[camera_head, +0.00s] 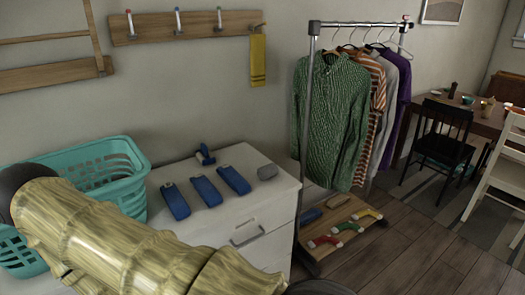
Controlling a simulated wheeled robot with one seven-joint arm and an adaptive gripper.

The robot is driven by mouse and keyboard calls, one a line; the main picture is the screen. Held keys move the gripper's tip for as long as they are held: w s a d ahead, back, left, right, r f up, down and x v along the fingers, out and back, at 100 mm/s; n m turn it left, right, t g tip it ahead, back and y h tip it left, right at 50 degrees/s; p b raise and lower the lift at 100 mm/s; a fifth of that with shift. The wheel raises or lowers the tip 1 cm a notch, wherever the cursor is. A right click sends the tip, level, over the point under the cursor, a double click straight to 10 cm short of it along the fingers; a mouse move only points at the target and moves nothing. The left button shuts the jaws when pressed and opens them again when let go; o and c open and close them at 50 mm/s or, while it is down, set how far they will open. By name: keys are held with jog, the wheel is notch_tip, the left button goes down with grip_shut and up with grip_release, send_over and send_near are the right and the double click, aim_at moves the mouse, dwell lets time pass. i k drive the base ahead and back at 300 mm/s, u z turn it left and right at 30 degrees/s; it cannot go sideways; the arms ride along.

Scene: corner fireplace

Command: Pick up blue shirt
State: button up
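No garment in view is plainly a blue shirt. Several garments hang on the clothes rack: a green knitted one (330,115) in front, then an orange-striped one (372,110), a grey one (388,115) and a purple one (403,95) at the back, mostly covered. Several dark blue flat items lie on the white dresser (262,200): one at left (175,201), one in the middle (206,191) and one at right (234,180). I cannot tell if these are cloth. My arm crosses the lower left; my gripper is not in view.
A teal basket (135,160) stands left of the blue items. Colourful socks (347,227) lie on the rack's low shelf.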

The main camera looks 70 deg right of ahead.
aim_at(231, 177)
jog(key=z, duration=0.85)
jog(key=i, duration=0.75)
jog(key=z, duration=0.9)
